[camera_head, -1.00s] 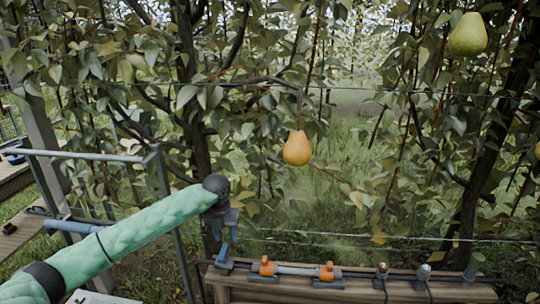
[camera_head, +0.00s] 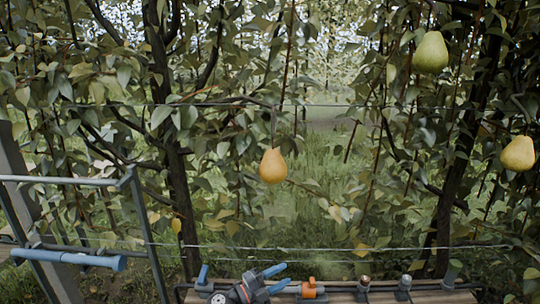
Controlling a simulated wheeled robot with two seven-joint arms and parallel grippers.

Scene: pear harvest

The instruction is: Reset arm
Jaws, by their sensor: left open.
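My left gripper (camera_head: 280,275) shows at the bottom edge, left of the picture's middle. Its blue fingers are spread apart and point right, with nothing between them. Its dark wrist is cut off by the bottom edge, and the rest of the arm is out of view. It appears in front of the wooden beam. An orange-yellow pear (camera_head: 273,166) hangs well above it. A green pear (camera_head: 431,53) hangs at the upper right. A yellow pear (camera_head: 518,154) hangs at the right edge. My right gripper is not in view.
A wooden beam (camera_head: 430,297) with pipe fittings, one with an orange part (camera_head: 309,288), runs along the bottom. A grey metal frame (camera_head: 142,225) with a blue tube (camera_head: 75,259) stands at the left. Thin wires, trunks and dense leaves fill the background.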

